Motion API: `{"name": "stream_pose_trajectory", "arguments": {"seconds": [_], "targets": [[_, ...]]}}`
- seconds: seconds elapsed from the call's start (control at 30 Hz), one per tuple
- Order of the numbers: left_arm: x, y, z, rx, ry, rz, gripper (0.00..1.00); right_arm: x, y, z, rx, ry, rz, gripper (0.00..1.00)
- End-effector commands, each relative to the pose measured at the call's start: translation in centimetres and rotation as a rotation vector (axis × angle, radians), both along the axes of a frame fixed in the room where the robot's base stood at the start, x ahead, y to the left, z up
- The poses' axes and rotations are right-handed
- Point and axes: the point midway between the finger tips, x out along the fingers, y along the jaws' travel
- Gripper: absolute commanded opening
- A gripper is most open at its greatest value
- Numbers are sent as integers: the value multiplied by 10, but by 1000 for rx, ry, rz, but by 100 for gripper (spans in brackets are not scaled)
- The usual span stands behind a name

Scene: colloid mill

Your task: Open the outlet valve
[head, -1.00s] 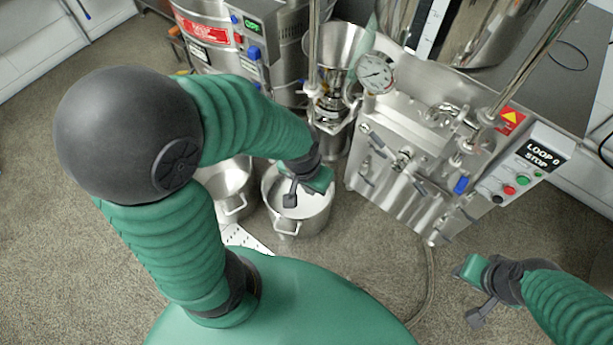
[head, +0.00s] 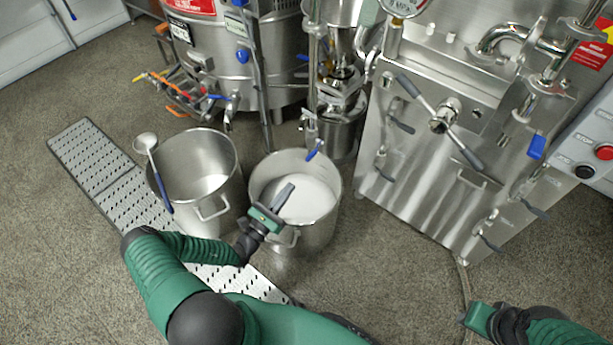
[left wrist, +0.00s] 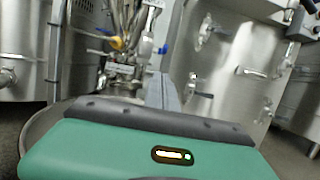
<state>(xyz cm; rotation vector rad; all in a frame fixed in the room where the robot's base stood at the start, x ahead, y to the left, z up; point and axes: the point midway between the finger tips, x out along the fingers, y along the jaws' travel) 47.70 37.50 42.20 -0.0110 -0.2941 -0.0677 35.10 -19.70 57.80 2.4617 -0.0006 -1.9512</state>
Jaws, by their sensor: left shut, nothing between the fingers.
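The colloid mill (head: 342,92), a steel machine with a funnel on top, stands in the upper middle of the head view. A small valve with a blue handle (head: 315,150) sits low on its left side, above the rim of a steel pot of white liquid (head: 310,200). In the left wrist view a blue handle (left wrist: 163,49) shows beyond the fingers. My left gripper (head: 287,189) is shut and empty, over the near left part of this pot, apart from the blue handle. My right gripper (head: 476,317) is at the lower right; its fingers are not clear.
An empty steel pot (head: 196,165) with a ladle (head: 150,160) stands left. A perforated metal platform (head: 95,165) lies beside it. A large tank (head: 240,60) with several valves stands behind. A steel cabinet (head: 425,160) with long handles stands right. Floor in front of it is clear.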

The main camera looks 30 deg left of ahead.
Motion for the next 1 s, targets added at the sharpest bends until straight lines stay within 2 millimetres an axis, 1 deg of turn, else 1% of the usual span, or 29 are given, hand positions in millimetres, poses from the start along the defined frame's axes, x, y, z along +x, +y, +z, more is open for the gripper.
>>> {"name": "stream_pose_trajectory", "arguments": {"seconds": [0.03, 0.23, 0.33, 0.47, 0.6, 0.73, 0.87, 1.0], "targets": [[0, 0, 2, 0, 0, -1, 0, 0, 0, 2, 0, -1, 0, 36], [1, -1, 1, 0, 2, -6, 0, 0, 0, 2, 0, -1, 0, 36], [8, -2, 2, 0, 2, -7, 0, 0, 0, -2, 0, -1, 0, 36], [29, -5, 7, 2, 1, -11, 0, 0, 0, -11, 0, -1, 0, 36], [57, -7, 14, 2, 2, -11, 0, 0, 0, -23, 0, 0, 0, 36], [79, -9, 21, 3, 3, -12, 0, 0, 0, -31, 0, 0, 0, 36], [92, -9, 27, 2, 4, -10, 0, 0, 0, -35, 0, 0, 0, 36], [96, -10, 30, 1, 5, -10, 0, 0, 0, -35, 0, 0, 0, 36]]}}
